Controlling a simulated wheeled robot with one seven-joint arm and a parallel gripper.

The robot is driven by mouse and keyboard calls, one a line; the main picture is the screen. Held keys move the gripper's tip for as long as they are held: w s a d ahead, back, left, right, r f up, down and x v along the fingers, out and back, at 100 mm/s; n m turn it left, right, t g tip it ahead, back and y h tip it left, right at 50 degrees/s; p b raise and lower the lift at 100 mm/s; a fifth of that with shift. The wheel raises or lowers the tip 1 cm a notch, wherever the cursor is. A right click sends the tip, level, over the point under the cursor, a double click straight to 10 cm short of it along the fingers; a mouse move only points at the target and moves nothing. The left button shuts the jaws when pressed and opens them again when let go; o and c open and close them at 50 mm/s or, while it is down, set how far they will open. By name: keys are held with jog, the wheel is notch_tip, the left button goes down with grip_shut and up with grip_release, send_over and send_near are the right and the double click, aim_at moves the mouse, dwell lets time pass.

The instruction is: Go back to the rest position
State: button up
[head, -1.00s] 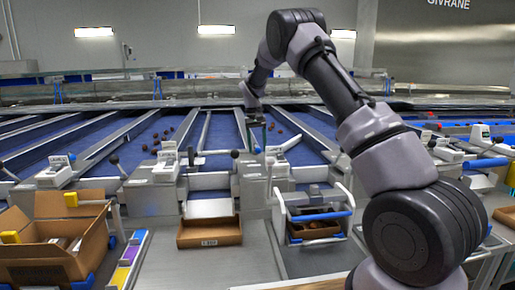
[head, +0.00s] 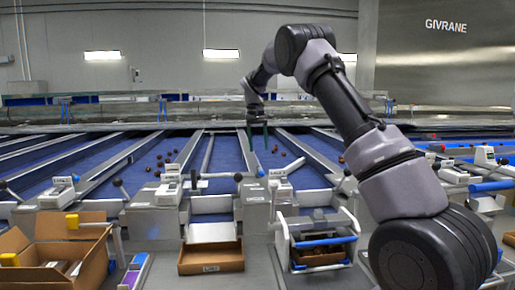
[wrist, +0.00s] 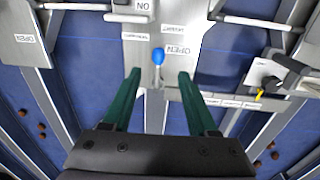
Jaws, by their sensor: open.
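My gripper (head: 258,137) hangs from my arm in the head view, pointing down above the blue sorting lanes near the middle. In the wrist view my gripper (wrist: 157,85) shows two green fingers spread wide apart with nothing between them. Beyond the fingers is a grey metal panel (wrist: 140,60) with "OPEN" labels and a blue-tipped lever (wrist: 158,57). The fingers look apart from the panel and lever.
Several dates (head: 283,152) lie on the blue lanes. A shallow cardboard tray (head: 210,258) stands at the front middle. A larger open carton (head: 92,256) is at the left. A white-framed crate (head: 318,240) with blue bars stands right of the tray. Upright levers line the lane ends.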

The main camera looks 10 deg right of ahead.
jog(key=s+d+r+m+t+y, duration=0.15)
jog(key=s+d+r, duration=0.25)
jog(key=s+r, duration=0.45)
jog(key=s+d+r+t+y, duration=0.1)
jog(key=s+d+r+t, duration=0.1)
jog(key=s+d+r, duration=0.6)
jog(key=s+f+m+t, duration=0.1)
jog(key=s+f+t, duration=0.1)
jog(key=s, duration=1)
jog(key=s+f+m+t, duration=0.1)
jog(key=s+f, duration=0.1)
jog(key=s, duration=1.1)
jog(key=shift+s+a+t, duration=0.3)
jog(key=shift+a+t, duration=0.05)
